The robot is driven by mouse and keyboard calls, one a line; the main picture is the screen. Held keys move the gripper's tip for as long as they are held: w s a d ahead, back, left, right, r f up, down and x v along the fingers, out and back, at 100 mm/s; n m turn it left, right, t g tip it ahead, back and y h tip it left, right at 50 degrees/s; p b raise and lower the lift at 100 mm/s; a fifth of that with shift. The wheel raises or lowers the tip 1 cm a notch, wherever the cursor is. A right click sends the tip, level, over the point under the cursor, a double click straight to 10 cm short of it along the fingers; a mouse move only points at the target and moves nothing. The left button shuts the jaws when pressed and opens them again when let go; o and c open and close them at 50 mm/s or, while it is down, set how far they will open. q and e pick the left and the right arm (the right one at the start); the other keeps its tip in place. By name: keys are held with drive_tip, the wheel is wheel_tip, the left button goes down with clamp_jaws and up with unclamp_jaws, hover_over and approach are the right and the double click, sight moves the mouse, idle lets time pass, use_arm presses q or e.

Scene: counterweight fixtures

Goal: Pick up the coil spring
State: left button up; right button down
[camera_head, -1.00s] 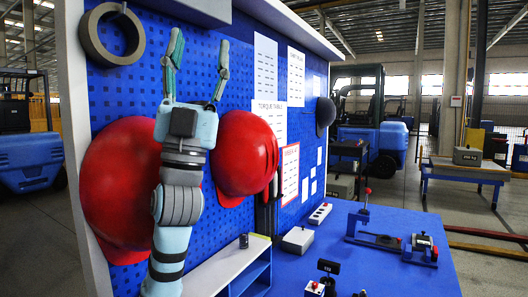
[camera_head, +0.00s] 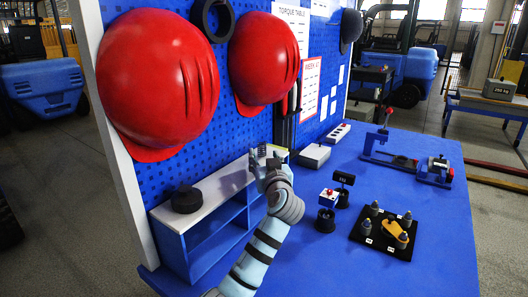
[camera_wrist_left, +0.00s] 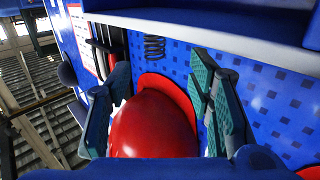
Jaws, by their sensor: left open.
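The coil spring (camera_wrist_left: 155,47) is dark and small and shows in the left wrist view against the blue pegboard, near a pale shelf edge. In the head view, a small dark shape just behind my left gripper (camera_head: 264,168) on the white shelf top seems to be the spring, mostly hidden. My left gripper is open and empty; in the wrist view its two teal fingers (camera_wrist_left: 162,100) are spread wide, with the spring showing beyond and between them, apart from both. My right gripper is not in view.
A white-topped blue shelf (camera_head: 220,187) bears a black round disc (camera_head: 186,199). Red helmets (camera_head: 160,75) hang on the pegboard behind. On the blue table (camera_head: 410,265) are a black plate with knobbed parts (camera_head: 385,232), small stands (camera_head: 327,210) and a clamp fixture (camera_head: 405,160).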

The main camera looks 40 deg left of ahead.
sight(263, 146)
use_arm(q)
drive_tip(key=x, duration=0.5)
drive_tip(key=b+x, duration=0.1)
drive_tip(key=x, duration=0.2)
drive_tip(key=shift+w+r, duration=0.25)
drive_tip(key=shift+w, duration=0.3)
drive_tip(key=shift+s, duration=0.1)
drive_tip(key=c, duration=1.1)
